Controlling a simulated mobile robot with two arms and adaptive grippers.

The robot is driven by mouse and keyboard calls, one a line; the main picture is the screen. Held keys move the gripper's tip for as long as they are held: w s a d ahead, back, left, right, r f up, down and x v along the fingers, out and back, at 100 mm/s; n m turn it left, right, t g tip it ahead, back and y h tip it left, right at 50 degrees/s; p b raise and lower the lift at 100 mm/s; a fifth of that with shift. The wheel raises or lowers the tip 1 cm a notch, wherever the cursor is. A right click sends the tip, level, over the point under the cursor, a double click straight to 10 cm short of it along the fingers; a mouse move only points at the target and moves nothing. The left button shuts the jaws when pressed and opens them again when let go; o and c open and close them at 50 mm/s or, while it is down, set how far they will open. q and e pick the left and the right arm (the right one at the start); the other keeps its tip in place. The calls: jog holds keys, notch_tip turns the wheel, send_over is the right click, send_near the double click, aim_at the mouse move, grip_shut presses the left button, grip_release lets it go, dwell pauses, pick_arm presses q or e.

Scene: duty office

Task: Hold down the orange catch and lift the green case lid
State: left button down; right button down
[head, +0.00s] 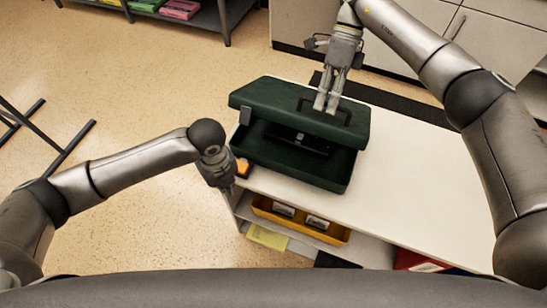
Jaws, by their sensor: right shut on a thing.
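The dark green case (290,163) stands on a white-topped cart. Its green lid (280,98) is raised part way, with a dark gap between lid and base and a black item inside. My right gripper (326,104) is shut on the black handle (348,112) on top of the lid. The orange catch (243,168) shows at the left front corner of the case. My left gripper (229,187) points down beside the catch, at the cart's left edge. Its fingertips are small and dark, so I cannot tell whether they touch the catch or are open.
The white cart top (410,190) is clear to the right of the case. A yellow bin (300,222) with labelled packs sits on the shelf below. Pale cabinets (490,45) stand behind. Dark metal legs (50,140) stand on the floor at left.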

jog(key=shift+w+d+r+b, duration=0.15)
jog(key=shift+w+r+b, duration=0.25)
jog(key=shift+w+b, duration=0.15)
jog(key=shift+w+d+r+g, duration=0.1)
jog(key=shift+w+r+g, duration=0.1)
jog(key=shift+r+g, duration=0.1)
jog(key=c, duration=1.2)
grip_release()
jog(key=shift+s, duration=0.1)
jog(key=shift+c, duration=0.2)
jog(key=o, duration=1)
jog(key=shift+s+r+p, duration=0.2)
jog(key=shift+r+p, duration=0.3)
jog(key=shift+r, duration=0.1)
jog(key=shift+s+a+r+p, duration=0.2)
jog(key=shift+s+r+p, duration=0.2)
jog(key=shift+r+p, duration=0.3)
jog(key=shift+s+a+r+p, duration=0.15)
jog(key=shift+s+r+p, duration=0.25)
jog(key=shift+r+p, duration=0.3)
jog(key=shift+s+a+r+p, duration=0.2)
jog(key=shift+s+r+p, duration=0.3)
jog(key=shift+p, duration=0.3)
